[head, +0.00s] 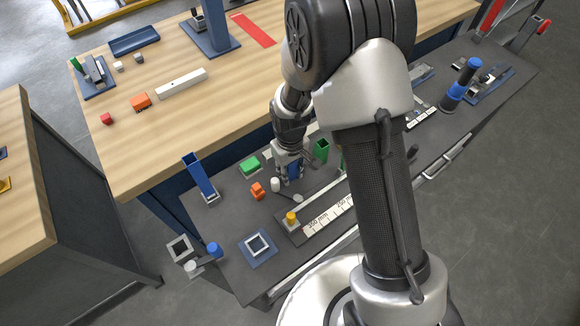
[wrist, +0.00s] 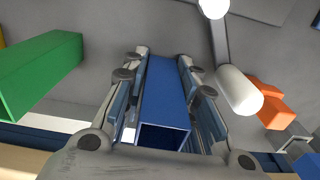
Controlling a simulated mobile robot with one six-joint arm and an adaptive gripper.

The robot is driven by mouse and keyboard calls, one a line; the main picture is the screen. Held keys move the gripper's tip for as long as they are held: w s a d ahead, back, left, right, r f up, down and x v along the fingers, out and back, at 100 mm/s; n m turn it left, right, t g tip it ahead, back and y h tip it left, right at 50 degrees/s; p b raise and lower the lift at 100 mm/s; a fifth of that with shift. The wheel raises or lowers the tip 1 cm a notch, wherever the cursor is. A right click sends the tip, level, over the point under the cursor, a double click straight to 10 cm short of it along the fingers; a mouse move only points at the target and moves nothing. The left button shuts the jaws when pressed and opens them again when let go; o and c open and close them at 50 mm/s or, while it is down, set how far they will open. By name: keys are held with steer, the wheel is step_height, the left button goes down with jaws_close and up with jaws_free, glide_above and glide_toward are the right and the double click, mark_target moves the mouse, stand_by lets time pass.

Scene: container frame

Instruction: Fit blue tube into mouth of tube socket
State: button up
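My gripper (head: 290,172) is low over the dark grey bench, its fingers closed on both sides of a blue square tube (wrist: 166,92). The tube's hollow, open end faces the wrist camera; its far end lies between the fingertips. Whether it touches the bench is unclear. A square pale frame on a blue plate (head: 258,243), which looks like the tube socket, lies on the bench to the lower left of my gripper. Its opening looks empty, and my gripper is well apart from it. I cannot make out this socket in the wrist view.
Near my gripper are a green tube (head: 321,150), a green block (head: 250,166), an orange piece (head: 257,190) and a white cylinder (wrist: 238,90). A tall blue channel (head: 198,177) stands tilted at left. A ruler strip (head: 328,220) and yellow piece (head: 291,217) lie near the front.

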jaws_close()
step_height(320, 180, up, 19)
steer(key=p, duration=0.5)
steer(key=d+f+m+b, duration=0.1)
steer(key=d+f+m, duration=0.1)
steer(key=d, duration=0.4)
steer(key=d+f+m+b, duration=0.2)
steer(key=d+f+m, duration=0.1)
steer(key=d, duration=0.3)
steer(key=shift+d+m, duration=0.25)
steer(key=shift+m, duration=0.35)
